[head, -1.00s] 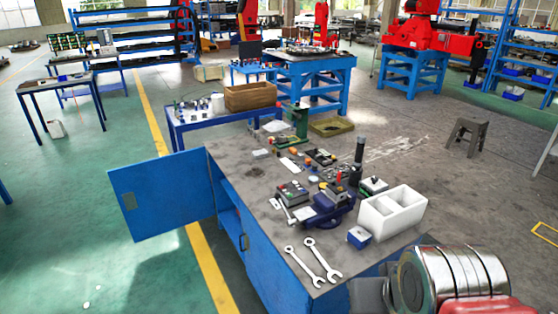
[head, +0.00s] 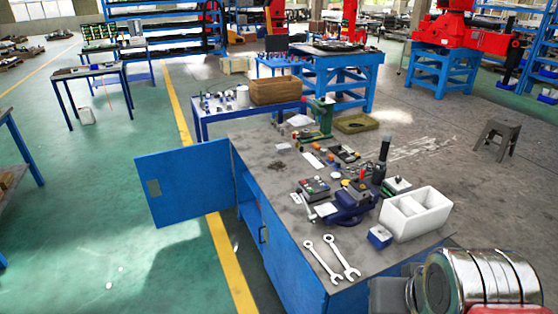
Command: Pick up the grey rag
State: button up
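I cannot pick out a grey rag for certain. A pale, crumpled-looking patch (head: 299,120) lies at the far end of the workbench, beside the green tool stand, but it is too small to tell whether it is cloth. The grey-topped blue workbench (head: 262,190) stands in front of me with its left door open. My gripper is not in view; only a silver cylindrical part of my own arm shows at the bottom right.
On the bench are two wrenches (head: 330,260), a blue vise (head: 352,208), a white divided box (head: 416,213) and several small tools. The open blue door (head: 185,183) juts out left. Green floor (head: 90,220) is clear to the left. A grey stool (head: 497,135) stands right.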

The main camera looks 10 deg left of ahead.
aim_at(284, 148)
jog(key=k, duration=1.35)
jog(key=u, duration=0.45)
jog(key=i, duration=0.95)
jog(key=u, duration=0.75)
jog(key=i, duration=0.75)
jog(key=u, duration=0.4)
jog(key=i, duration=1.45)
jog(key=u, duration=0.05)
